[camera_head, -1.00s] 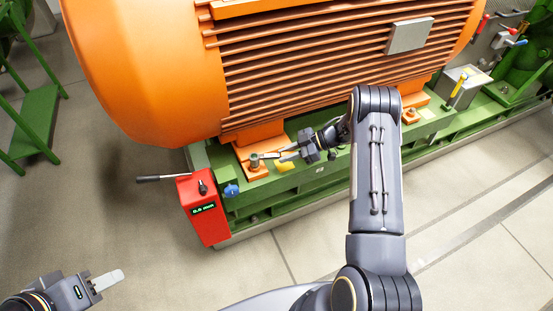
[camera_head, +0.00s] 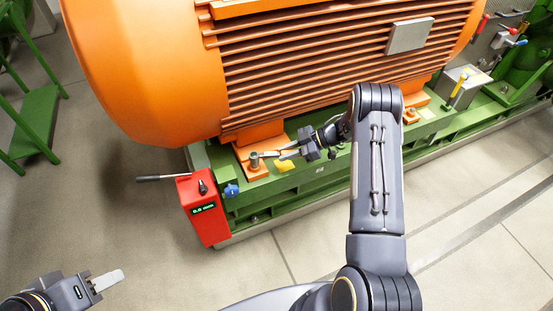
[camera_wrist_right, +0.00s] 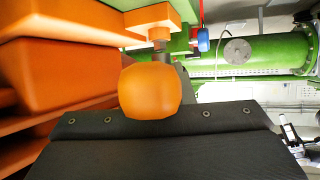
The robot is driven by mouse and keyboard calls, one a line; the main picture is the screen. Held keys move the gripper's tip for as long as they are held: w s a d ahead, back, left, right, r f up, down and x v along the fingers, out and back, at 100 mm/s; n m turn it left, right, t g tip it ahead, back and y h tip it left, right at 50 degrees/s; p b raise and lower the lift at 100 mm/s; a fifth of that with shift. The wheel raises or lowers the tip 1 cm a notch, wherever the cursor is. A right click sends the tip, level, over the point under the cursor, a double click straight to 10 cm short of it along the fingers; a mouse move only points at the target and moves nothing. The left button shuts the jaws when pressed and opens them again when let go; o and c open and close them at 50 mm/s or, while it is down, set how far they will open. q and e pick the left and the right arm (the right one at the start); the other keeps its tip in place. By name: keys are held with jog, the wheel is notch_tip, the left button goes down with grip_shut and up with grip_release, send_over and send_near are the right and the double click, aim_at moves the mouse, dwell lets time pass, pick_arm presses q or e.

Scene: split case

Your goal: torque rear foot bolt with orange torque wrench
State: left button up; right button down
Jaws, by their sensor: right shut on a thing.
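The orange motor (camera_head: 300,60) stands on a green base, and its near-left foot carries a bolt (camera_head: 254,161). My right gripper (camera_head: 290,152) is just right of this bolt, shut on the torque wrench. The wrench's thin grey shaft (camera_head: 268,154) reaches left to the bolt head; exact seating is too small to tell. In the right wrist view the wrench's rounded orange handle end (camera_wrist_right: 150,90) sticks out above the dark gripper body, with the foot and bolt (camera_wrist_right: 159,40) beyond. My left gripper (camera_head: 112,279) is empty at the lower left, away from the motor; its finger gap is unclear.
A red box (camera_head: 203,210) with a small display and a lever stands at the base's left end, beside a blue knob (camera_head: 231,190). Another foot bolt (camera_head: 411,115) is farther right. Floor in front is clear.

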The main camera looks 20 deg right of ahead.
aim_at(287, 152)
jog(key=shift+r, duration=0.2)
jog(key=shift+r+p, duration=1.1)
jog(key=shift+r, duration=0.3)
